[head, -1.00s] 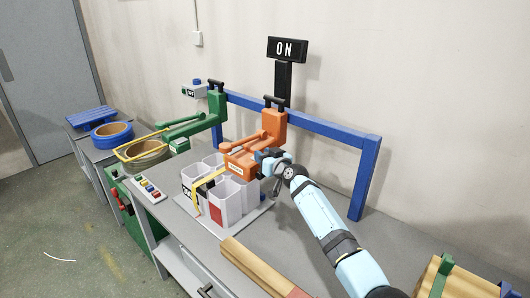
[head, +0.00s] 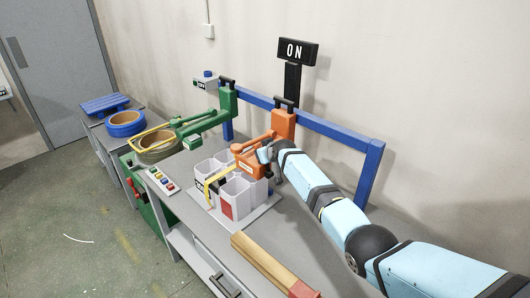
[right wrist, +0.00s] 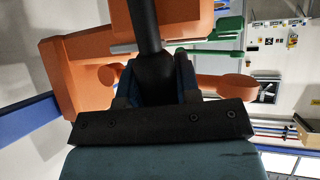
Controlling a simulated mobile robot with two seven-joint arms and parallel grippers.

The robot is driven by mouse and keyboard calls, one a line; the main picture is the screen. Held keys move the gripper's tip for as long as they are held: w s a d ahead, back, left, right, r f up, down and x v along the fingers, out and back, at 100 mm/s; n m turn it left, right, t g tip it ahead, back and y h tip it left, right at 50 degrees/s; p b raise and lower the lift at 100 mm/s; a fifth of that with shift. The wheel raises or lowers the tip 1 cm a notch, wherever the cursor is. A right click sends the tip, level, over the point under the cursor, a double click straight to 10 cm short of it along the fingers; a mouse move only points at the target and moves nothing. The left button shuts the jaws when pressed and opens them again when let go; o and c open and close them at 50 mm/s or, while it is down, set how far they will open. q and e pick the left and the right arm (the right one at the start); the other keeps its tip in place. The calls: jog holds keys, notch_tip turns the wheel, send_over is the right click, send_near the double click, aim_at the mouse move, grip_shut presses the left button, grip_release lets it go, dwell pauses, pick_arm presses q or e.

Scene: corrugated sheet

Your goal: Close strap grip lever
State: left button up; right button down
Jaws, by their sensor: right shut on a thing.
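An orange strapping tool (head: 250,168) hangs from the blue rail over a cluster of light grey hexagonal tubes (head: 236,199). It has an orange arm along its top, and a yellow strap (head: 212,184) runs at its left side. My right gripper (head: 266,154) is at the tool's right end and partly hides it. In the right wrist view, my right gripper (right wrist: 155,85) is shut around a black bar-shaped handle (right wrist: 144,25), with orange tool parts (right wrist: 82,70) on both sides. I cannot tell from the frames whether this handle is the strap grip lever. My left gripper is not in view.
A green tool (head: 205,122) hangs farther left on the blue rail (head: 335,129). A black ON sign (head: 298,51) stands behind. A button panel (head: 161,181) is at the table's left edge. A wooden beam (head: 262,258) lies in front.

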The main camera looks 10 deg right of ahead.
dwell(0.4)
jog(key=c, duration=0.8)
grip_release()
jog(key=v, duration=1.3)
jog(key=shift+s+r, duration=0.25)
